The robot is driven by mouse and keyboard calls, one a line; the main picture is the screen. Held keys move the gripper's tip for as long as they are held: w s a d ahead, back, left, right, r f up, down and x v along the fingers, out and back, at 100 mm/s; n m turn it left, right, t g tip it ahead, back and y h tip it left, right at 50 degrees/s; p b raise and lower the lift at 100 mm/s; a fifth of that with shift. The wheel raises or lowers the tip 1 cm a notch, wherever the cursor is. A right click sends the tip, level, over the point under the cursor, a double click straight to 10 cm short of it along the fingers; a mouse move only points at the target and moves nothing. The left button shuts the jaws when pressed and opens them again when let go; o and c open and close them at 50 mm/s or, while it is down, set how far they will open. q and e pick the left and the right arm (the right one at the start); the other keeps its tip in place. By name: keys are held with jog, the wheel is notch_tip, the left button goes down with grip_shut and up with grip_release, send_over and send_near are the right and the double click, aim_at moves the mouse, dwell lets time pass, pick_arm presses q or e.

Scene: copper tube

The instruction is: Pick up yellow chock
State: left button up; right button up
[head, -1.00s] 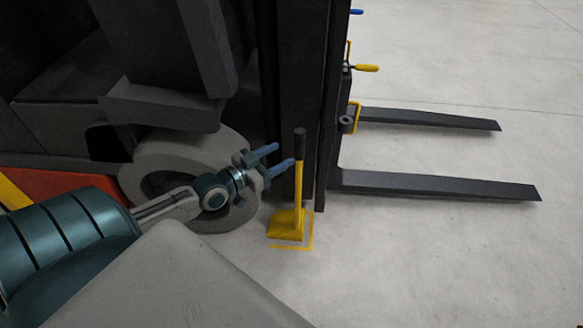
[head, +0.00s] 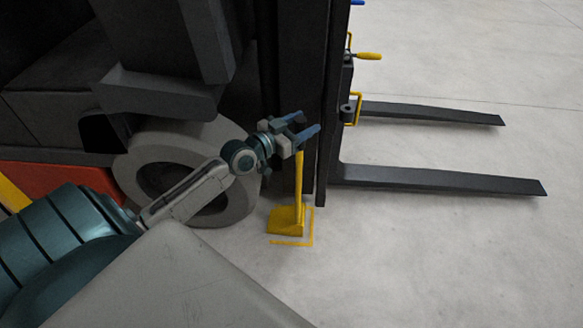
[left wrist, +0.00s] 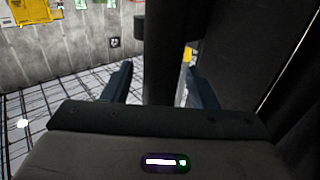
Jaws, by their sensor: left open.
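The yellow chock (head: 286,220) stands on the floor beside the forklift's wheel, with a low wedge base and an upright yellow handle. The handle's upper end, with its black grip, is mostly hidden by my left gripper in the head view. My left gripper (head: 308,123) is open at the height of the handle's top, with its blue fingers pointing right. In the left wrist view the two fingers (left wrist: 161,86) are apart, with dark upright shapes beyond them. I cannot tell whether the grip lies between the fingers. My right gripper is not in view.
A dark forklift mast (head: 303,60) rises close behind the handle. Its grey wheel (head: 222,205) is left of the chock, and two forks (head: 440,180) extend right. A yellow marking (head: 312,230) surrounds the chock's base. The floor at the right front is clear.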

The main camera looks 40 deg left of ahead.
pick_arm(q)
jog(key=shift+x, duration=0.95)
grip_shut()
dwell(0.6)
jog(key=shift+r, duration=0.1)
